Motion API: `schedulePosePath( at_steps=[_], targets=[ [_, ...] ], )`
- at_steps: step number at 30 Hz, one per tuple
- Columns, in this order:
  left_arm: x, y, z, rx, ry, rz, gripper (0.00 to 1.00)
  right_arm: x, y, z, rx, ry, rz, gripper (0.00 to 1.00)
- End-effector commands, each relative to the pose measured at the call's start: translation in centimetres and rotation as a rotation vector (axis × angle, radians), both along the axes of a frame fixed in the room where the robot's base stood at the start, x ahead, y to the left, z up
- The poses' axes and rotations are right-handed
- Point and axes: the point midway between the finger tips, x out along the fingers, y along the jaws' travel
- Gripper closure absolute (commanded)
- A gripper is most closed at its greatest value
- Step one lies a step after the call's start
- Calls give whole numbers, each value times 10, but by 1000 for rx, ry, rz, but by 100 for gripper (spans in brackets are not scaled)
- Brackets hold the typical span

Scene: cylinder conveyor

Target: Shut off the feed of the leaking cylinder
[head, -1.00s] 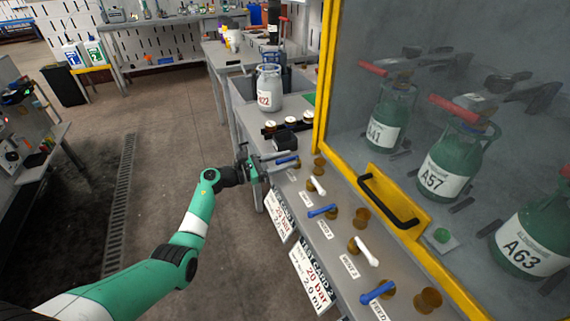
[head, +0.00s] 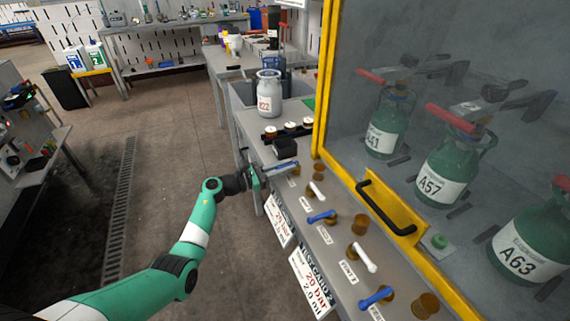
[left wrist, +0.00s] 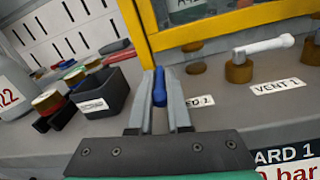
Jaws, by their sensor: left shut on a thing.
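My left gripper (head: 273,170) is shut on the blue handle (left wrist: 159,86) of the farthest valve on the bench front. In the left wrist view the handle stands between the two fingers, beside a partly hidden label ending in "D 1". A second blue handle (head: 321,216) and a third (head: 376,297) sit nearer, alternating with white handles (head: 316,190) and (head: 364,257). Green cylinders A41 (head: 384,142), A57 (head: 437,185) and A63 (head: 525,258) stand behind the cabinet glass. I cannot see which one leaks. My right gripper is not in view.
The yellow-framed cabinet door (head: 331,75), with its black handle (head: 385,208), rises beside the valves. A black box (head: 285,148) and grey cylinder (head: 270,103) stand beyond my left gripper. Two white cards (head: 313,280) and (head: 279,218) hang at the bench edge.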

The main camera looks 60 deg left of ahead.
Motion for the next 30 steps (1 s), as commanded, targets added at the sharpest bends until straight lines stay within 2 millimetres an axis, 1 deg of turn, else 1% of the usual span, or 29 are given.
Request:
schedulePosePath(
  at_steps=[1, 6, 10, 15, 22, 30],
  targets=[
    [0, -2, 4, -2, 4, 21, 100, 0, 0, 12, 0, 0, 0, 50],
    [0, -7, 5, -3, 5, 122, 100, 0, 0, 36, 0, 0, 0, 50],
    [1, -11, 5, -3, 5, 215, 100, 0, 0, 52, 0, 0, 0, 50],
    [2, -15, 3, -1, 5, 325, 100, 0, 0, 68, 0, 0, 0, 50],
    [4, -18, 1, -1, 4, 432, 100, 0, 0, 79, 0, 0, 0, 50],
    [4, -18, -1, -1, 2, 476, 100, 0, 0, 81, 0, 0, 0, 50]
  ],
)
